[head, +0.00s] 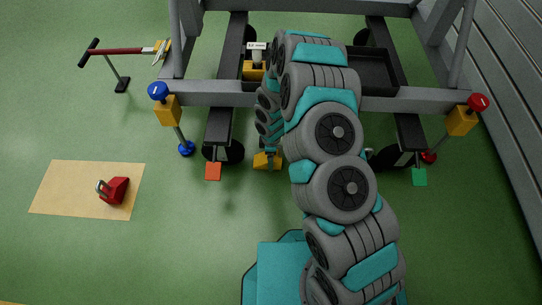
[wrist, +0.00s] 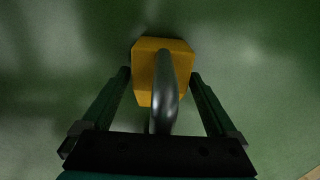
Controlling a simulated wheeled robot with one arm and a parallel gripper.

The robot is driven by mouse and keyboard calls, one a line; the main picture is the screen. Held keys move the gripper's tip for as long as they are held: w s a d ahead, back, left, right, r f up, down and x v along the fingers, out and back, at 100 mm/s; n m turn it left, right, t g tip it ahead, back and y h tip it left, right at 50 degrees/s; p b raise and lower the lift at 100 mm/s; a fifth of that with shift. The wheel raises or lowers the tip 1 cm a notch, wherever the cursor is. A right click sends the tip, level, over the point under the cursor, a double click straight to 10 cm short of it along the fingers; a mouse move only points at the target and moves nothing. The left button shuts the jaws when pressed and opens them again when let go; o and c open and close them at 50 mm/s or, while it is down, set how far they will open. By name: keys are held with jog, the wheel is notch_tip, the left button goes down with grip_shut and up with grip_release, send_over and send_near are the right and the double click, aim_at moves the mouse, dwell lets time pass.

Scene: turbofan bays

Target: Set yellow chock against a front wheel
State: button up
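The yellow chock (head: 265,161) is on the green floor by the front of the stand, just right of the left front wheel (head: 236,153), with a small gap between them. My arm partly covers it in the head view. In the wrist view the yellow chock (wrist: 147,62) lies straight ahead, with its grey handle rising toward the camera. My gripper (wrist: 160,75) is open, its two fingers on either side of the handle with clear gaps.
A red chock (head: 118,187) sits on a tan mat (head: 62,187) at the left. Blue (head: 158,91) and red (head: 478,102) knobbed jacks flank the stand's front. Open floor lies in front of the left wheel.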

jog(key=shift+o, duration=0.2)
jog(key=shift+r, duration=0.1)
notch_tip(320, 180, up, 12)
jog(key=shift+p, duration=0.65)
jog(key=shift+s, duration=0.1)
dwell(0.3)
